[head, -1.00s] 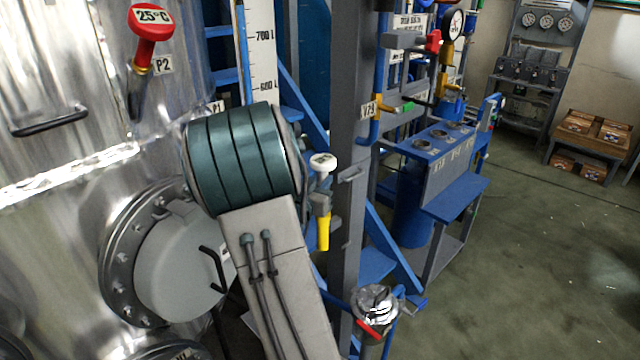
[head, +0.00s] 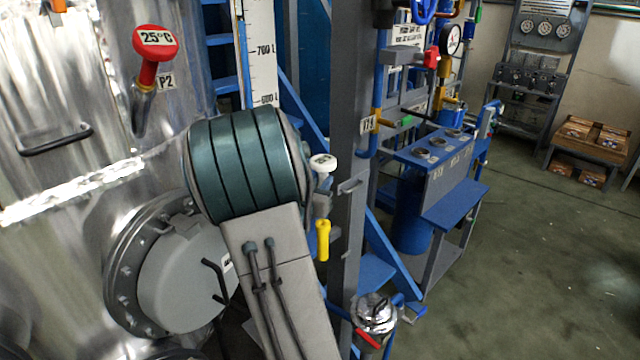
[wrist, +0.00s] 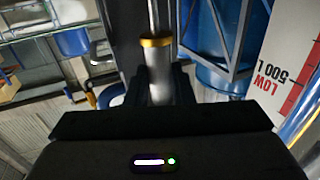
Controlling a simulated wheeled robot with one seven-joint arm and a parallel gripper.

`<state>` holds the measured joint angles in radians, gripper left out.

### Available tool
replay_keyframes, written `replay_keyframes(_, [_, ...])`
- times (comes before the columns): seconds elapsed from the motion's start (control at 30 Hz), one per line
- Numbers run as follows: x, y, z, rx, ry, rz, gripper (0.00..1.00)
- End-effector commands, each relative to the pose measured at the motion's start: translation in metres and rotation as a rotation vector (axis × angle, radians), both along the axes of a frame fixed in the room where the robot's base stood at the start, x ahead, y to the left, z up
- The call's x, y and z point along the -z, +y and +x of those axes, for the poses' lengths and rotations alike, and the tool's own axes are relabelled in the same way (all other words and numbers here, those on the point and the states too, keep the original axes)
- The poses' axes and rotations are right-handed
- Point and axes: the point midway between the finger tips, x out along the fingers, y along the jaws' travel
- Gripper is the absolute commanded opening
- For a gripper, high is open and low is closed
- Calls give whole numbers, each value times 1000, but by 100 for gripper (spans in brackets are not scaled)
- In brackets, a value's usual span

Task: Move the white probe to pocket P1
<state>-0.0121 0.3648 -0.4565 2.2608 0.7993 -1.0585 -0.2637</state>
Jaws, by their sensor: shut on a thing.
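The white probe's round labelled cap (head: 323,161) shows just right of my green-banded arm joint in the head view. The rest of the probe is hidden there behind my arm. In the wrist view, my gripper (wrist: 158,82) is shut on a silver shaft with a gold collar (wrist: 155,42), which I take to be the white probe. A thin rod runs on from the collar to the top edge. Pocket P1 and its label are hidden in the head view, probably behind my arm joint. The P2 label (head: 167,82) is on the steel vessel (head: 70,200).
A red probe marked 25°C (head: 155,40) sits at P2. A grey post (head: 352,90), a yellow handle (head: 323,240) and a red-handled valve (head: 374,314) stand close to my arm's right. Open floor (head: 540,270) lies further right.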

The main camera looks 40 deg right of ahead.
Motion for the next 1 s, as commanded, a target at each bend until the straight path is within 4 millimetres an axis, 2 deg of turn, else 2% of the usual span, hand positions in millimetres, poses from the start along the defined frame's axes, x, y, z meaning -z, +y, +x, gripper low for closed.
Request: replay_keyframes(1.0, [-16, 27, -13, -1, 0, -1, 0])
